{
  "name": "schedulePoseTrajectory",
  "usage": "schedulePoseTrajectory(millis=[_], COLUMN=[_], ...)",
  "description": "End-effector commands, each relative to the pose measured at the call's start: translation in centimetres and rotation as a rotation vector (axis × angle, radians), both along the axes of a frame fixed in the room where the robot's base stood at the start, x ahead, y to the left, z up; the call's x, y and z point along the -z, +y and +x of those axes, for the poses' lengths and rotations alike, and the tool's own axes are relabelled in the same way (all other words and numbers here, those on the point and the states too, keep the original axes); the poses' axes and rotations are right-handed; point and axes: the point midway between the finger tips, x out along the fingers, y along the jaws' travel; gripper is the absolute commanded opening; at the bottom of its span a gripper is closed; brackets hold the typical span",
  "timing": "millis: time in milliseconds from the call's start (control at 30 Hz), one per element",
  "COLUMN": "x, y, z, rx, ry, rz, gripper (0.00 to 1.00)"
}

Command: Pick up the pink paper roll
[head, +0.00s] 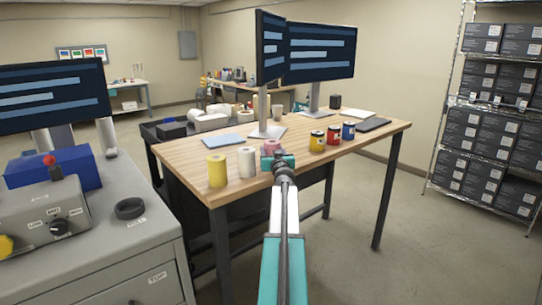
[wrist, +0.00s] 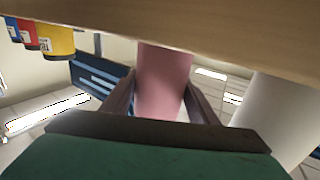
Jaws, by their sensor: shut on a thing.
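The pink paper roll (head: 271,145) is upright at the front part of the wooden table, partly hidden behind my gripper (head: 273,157) in the head view. In the wrist view, which looks upside down, the pink roll (wrist: 163,80) stands between the two dark fingers, one on each side of it. My gripper is shut on the roll. The roll's end meets the wooden surface in the wrist view; I cannot tell whether it is raised at all.
A white roll (head: 247,162) and a yellow roll (head: 216,171) stand to the left on the table (head: 300,160). Yellow (head: 317,141), red (head: 334,134) and blue (head: 348,131) cans stand to the right. A monitor (head: 320,53) stands behind. A grey machine (head: 80,240) is at the left.

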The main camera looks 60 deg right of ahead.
Motion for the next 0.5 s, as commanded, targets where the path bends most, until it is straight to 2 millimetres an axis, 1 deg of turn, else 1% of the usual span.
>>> schedulePoseTrajectory(millis=[300, 500], x=[-0.14, -0.85], y=[0.03, 0.03], z=[0.04, 0.06], rx=[-0.001, -0.001], ry=[0.001, 0.000], rz=[-0.001, -0.001], gripper=[0.25, 0.25])
